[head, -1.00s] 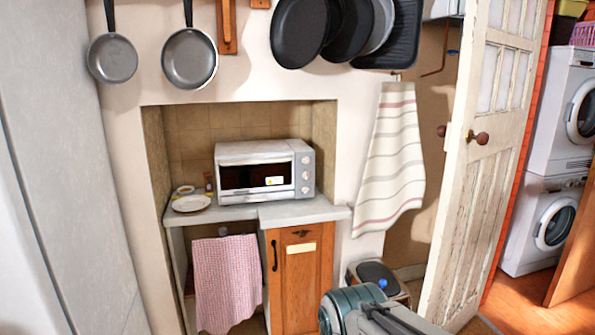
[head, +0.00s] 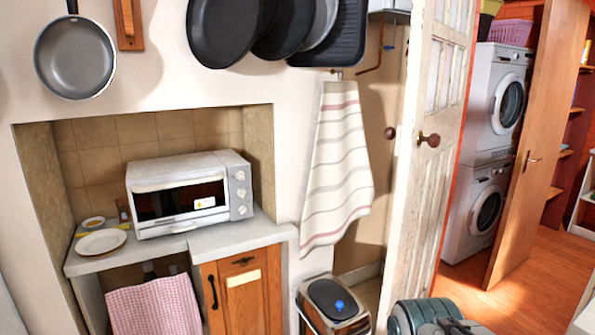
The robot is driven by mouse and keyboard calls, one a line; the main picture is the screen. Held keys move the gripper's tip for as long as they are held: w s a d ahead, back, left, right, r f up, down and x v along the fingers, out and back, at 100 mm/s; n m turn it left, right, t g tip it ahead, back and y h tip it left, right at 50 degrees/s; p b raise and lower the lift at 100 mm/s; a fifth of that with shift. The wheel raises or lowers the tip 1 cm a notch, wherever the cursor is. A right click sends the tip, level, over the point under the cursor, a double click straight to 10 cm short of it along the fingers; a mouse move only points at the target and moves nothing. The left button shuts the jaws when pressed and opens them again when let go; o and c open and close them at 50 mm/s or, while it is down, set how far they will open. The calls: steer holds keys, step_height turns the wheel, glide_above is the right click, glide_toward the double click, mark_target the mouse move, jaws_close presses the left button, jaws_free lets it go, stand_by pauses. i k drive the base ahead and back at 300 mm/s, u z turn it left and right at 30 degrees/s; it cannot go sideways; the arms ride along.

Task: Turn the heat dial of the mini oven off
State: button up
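The mini oven (head: 189,190) is a white box with a dark glass front. It stands on the grey counter in the wall niche, left of centre in the head view. Its control panel on the right side carries a column of round dials (head: 241,193). Which one is the heat dial, and how each is set, is too small to tell. Part of my arm (head: 432,316) shows at the bottom edge, right of the oven and well apart from it. My gripper's fingers are not in view.
The counter (head: 222,236) holds a white plate (head: 101,242) left of the oven. Pans (head: 75,57) and a striped towel (head: 338,165) hang on the wall. A pedal bin (head: 334,303) stands right of the wooden cabinet (head: 244,290). An open white door (head: 424,170) stands further right.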

mark_target(240, 175)
steer(key=z, duration=0.15)
steer(key=i, duration=1.1)
steer(key=u, duration=0.5)
